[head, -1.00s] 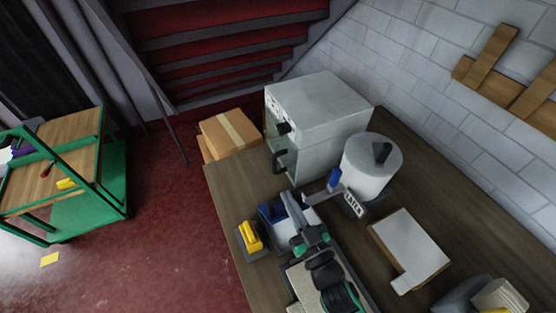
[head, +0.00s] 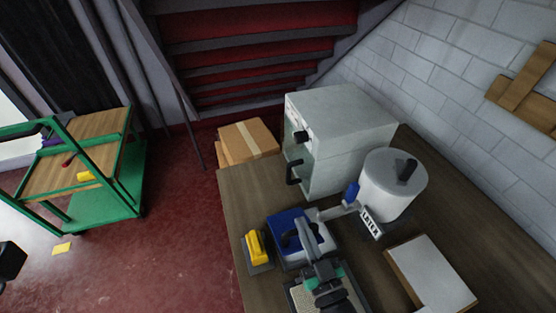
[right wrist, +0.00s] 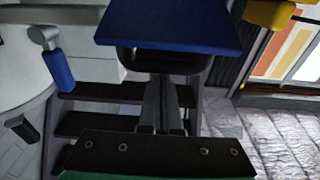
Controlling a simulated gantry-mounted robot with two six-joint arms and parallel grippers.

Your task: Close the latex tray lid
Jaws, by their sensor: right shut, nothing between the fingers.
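The latex tray (head: 326,243) sits on the workbench in the head view, a pale box with a blue lid panel (head: 289,221) at its far left side. The blue panel also fills the top middle of the right wrist view (right wrist: 170,22), with a dark loop like a handle below it. My right gripper (head: 303,238) is over the tray, shut and empty; its dark fingers also show in the right wrist view (right wrist: 165,100). They hide part of the tray, and I cannot tell the lid's exact angle. A dark part at the left edge seems to be my left arm; its fingers are unclear.
A yellow-topped block (head: 256,247) stands close left of the tray. The white drum (head: 392,190) with a blue-handled tap and latex label is to the right. A grey cabinet (head: 340,140) stands behind. A white-topped block (head: 432,275) lies front right.

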